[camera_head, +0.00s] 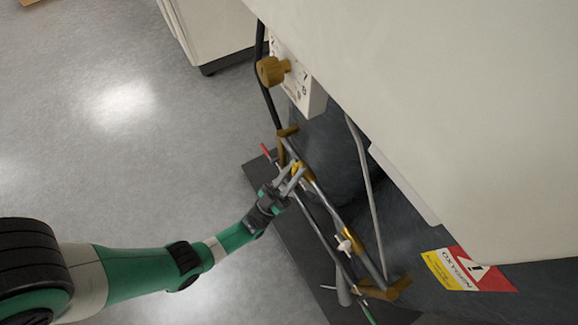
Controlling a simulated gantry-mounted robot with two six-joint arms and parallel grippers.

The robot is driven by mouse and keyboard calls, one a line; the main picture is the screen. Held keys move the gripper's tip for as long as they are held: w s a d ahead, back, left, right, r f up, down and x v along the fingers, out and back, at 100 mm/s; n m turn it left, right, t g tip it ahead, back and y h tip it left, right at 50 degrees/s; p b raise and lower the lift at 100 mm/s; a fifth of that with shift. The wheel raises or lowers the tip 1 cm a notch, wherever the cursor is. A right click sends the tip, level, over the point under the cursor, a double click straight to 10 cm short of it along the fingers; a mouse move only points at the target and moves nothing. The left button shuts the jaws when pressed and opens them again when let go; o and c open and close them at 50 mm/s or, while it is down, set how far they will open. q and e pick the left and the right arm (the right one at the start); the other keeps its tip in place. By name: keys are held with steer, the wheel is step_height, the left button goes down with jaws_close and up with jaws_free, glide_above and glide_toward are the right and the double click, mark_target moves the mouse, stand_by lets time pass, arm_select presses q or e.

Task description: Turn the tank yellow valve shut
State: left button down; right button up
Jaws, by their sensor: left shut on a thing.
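The yellow valve (297,168) sits on a metal pipe beside the dark tank, near the middle of the head view. My left gripper (292,178) reaches in from the lower left and is shut on the yellow valve. Its fingers cover part of the valve, so the handle's exact angle cannot be told. My right gripper is not in view.
A red-tipped part (265,149) and a white fitting (344,244) lie close to the pipes. A large pale cabinet (440,120) overhangs the right side. Grey floor (130,170) at left is clear.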

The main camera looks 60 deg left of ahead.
mark_target(292, 175)
arm_select(q)
steer(key=c, duration=0.8)
jaws_free()
steer(key=shift+o, duration=0.2)
steer(key=v, duration=0.6)
steer(key=shift+s+f, duration=0.2)
steer(key=shift+f, duration=0.15)
steer(key=shift+s+d+f, duration=0.1)
steer(key=shift+s+f, duration=0.1)
steer(key=shift+s, duration=0.15)
